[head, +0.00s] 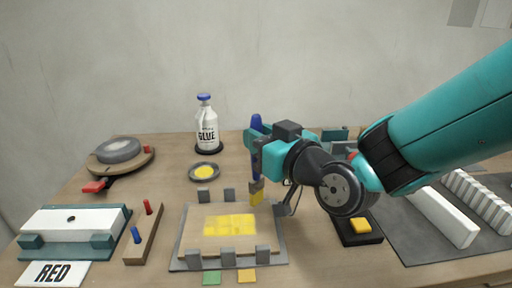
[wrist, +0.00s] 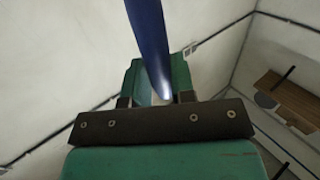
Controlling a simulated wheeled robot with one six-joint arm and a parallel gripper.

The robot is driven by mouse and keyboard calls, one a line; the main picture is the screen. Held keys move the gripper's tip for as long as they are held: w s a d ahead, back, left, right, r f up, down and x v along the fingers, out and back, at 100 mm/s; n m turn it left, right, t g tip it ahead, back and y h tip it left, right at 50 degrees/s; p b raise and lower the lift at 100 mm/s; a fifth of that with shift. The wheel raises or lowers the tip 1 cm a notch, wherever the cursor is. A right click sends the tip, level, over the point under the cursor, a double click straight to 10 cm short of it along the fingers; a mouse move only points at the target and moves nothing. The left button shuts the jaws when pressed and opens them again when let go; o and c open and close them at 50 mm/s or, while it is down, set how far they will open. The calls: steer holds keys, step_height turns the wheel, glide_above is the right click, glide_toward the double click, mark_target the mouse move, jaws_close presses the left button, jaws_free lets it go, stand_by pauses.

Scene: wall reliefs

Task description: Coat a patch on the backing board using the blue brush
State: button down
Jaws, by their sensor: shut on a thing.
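My gripper (head: 258,143) is shut on the blue brush (head: 256,162), which is upright with its bristles down. The brush's blue handle (wrist: 148,40) also rises between the jaws (wrist: 160,95) in the wrist view. Its yellow-tipped bristles (head: 257,197) are at the right side of the backing board (head: 193,232); I cannot tell whether they touch it. The board lies in a grey fixture (head: 180,262) with several grey blocks around it. A yellow coated patch (head: 230,225) shows on the board's middle. A small dish of yellow glue (head: 204,172) stands behind the board.
A white glue bottle (head: 207,130) stands at the back. A turntable (head: 121,152), a white block in a teal holder (head: 72,222) and a peg block (head: 144,235) are at left. A black pad with a yellow piece (head: 360,228) and white strips (head: 440,215) are at right.

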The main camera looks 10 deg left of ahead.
steer(key=shift+r+p, duration=1.15)
steer(key=shift+r, duration=0.9)
